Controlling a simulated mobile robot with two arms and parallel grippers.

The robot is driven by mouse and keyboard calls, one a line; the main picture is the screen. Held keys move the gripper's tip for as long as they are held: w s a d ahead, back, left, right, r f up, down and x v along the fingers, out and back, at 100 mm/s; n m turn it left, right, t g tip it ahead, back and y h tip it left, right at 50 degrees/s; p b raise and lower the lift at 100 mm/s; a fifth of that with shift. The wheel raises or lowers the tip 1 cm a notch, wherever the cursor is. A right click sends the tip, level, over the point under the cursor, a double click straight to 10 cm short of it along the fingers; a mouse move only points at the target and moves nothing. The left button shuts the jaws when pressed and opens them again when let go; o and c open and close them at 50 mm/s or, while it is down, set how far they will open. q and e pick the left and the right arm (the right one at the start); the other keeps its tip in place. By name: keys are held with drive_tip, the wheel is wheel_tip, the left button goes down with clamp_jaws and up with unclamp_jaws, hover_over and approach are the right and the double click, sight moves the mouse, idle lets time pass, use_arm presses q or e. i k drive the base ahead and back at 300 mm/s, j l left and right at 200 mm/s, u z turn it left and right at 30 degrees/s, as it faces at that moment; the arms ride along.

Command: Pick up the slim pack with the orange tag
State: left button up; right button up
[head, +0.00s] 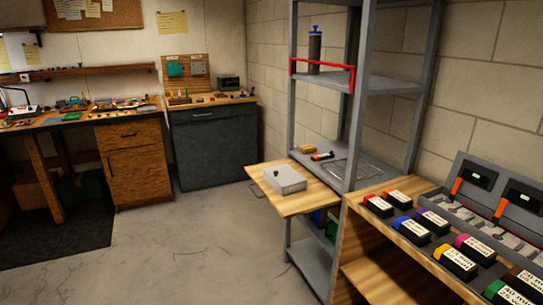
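Several dark packs with white labels and coloured ends stand on the wooden bench at right. Neither of my grippers shows.
A grey charger case (488,219) with orange parts sits behind the packs. A grey box (285,180) stands on a wooden board beside the grey rack (384,84). Workbenches line the far left wall. The concrete floor (190,245) in the middle is clear.

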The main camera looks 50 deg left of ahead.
sight(328, 155)
drive_tip(key=u, duration=1.2)
drive_tip(key=z, duration=0.4)
drive_tip(key=i+j+z, duration=0.1)
drive_tip(key=j+z, duration=0.35)
drive_tip(key=j, duration=0.25)
drive_tip(key=j+z, duration=0.5)
drive_tip(key=j, duration=0.15)
